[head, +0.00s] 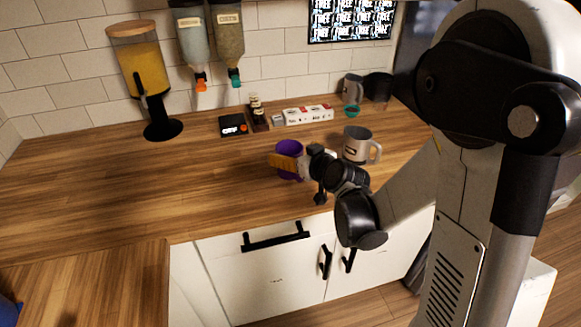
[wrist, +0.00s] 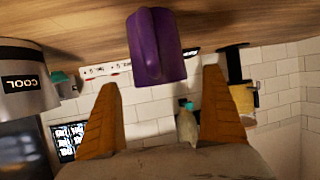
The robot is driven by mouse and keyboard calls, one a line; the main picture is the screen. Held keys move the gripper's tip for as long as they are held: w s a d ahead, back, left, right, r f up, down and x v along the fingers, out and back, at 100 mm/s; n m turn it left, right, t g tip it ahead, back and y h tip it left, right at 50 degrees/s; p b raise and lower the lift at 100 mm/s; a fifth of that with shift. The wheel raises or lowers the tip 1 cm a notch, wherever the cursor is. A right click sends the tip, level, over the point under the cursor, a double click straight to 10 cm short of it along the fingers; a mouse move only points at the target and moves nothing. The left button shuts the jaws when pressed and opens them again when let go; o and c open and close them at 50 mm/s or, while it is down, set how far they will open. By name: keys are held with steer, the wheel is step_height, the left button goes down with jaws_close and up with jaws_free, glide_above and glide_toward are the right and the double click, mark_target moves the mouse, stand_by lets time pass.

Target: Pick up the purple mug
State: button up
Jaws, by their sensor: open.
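The purple mug (head: 289,150) stands on the wooden counter (head: 120,200), partly hidden behind my gripper in the head view. My gripper (head: 284,162) is at the mug's near side, low over the counter. In the wrist view, which looks upside down, the purple mug (wrist: 156,48) is ahead of the gap between my two orange fingers (wrist: 160,105). The fingers are spread wide and nothing is between them. The mug's handle runs down its side facing the camera.
A white-grey mug (head: 357,144) stands close to the right of my gripper; it also shows in the wrist view (wrist: 28,85). Behind are a black box (head: 233,125), white boxes (head: 307,114) and a yellow dispenser (head: 142,70). The counter's left side is clear.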

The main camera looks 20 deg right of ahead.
mark_target(290, 148)
steer(key=x, duration=0.2)
steer(key=shift+w+f, duration=0.1)
steer(key=shift+w, duration=0.15)
steer(key=c, duration=1.5)
